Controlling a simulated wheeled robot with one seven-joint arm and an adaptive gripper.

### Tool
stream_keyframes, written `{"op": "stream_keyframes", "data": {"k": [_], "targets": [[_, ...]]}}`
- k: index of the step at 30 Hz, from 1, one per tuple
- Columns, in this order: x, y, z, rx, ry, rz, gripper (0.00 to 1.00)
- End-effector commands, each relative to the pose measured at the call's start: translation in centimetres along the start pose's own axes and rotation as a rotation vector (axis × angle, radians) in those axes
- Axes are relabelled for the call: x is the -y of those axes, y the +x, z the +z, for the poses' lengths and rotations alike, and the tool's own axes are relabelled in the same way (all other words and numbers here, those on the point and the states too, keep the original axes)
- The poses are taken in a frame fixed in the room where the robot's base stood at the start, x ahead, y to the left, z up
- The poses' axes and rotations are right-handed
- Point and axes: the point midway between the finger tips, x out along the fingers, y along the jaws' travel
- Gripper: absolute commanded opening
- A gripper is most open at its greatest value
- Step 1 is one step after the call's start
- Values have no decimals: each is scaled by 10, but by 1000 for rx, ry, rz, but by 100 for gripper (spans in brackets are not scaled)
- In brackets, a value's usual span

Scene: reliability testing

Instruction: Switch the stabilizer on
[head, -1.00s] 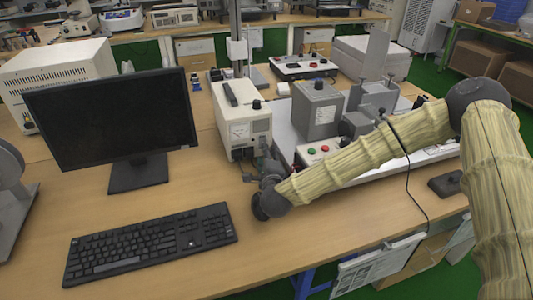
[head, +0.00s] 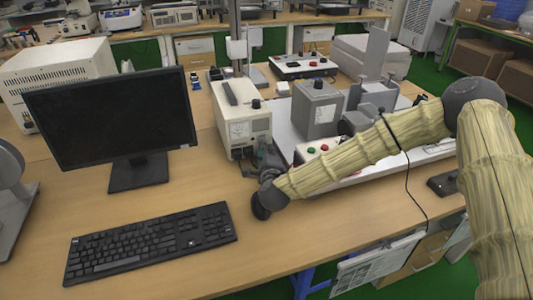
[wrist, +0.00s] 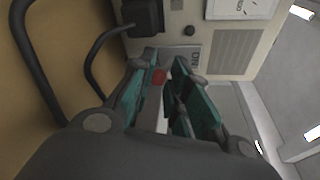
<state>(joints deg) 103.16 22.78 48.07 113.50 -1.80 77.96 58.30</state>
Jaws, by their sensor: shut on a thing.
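The stabilizer is a beige box with a dial and a black knob on top (head: 240,122), standing on the wooden table right of the monitor. In the wrist view its front panel (wrist: 205,20) is close and turned on its side. A small red switch (wrist: 159,77) shows on it beside the "ON" lettering. My gripper (wrist: 168,66) has its teal fingers at the panel, one on either side of the red switch, shut on it. In the head view my gripper (head: 265,157) is low at the box's front right and partly hidden by my wrist.
A black plug and cable (wrist: 145,15) sit by the panel in the wrist view. A keyboard (head: 150,242) and monitor (head: 110,120) are on the left.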

Motion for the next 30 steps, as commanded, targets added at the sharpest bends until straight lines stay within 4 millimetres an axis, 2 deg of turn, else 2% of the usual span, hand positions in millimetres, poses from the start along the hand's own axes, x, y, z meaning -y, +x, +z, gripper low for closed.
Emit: {"op": "stream_keyframes", "data": {"k": [11, 30], "targets": [[7, -5, 3, -43, -25, 113, 0], [26, -8, 10, -193, -107, 470, 0]]}}
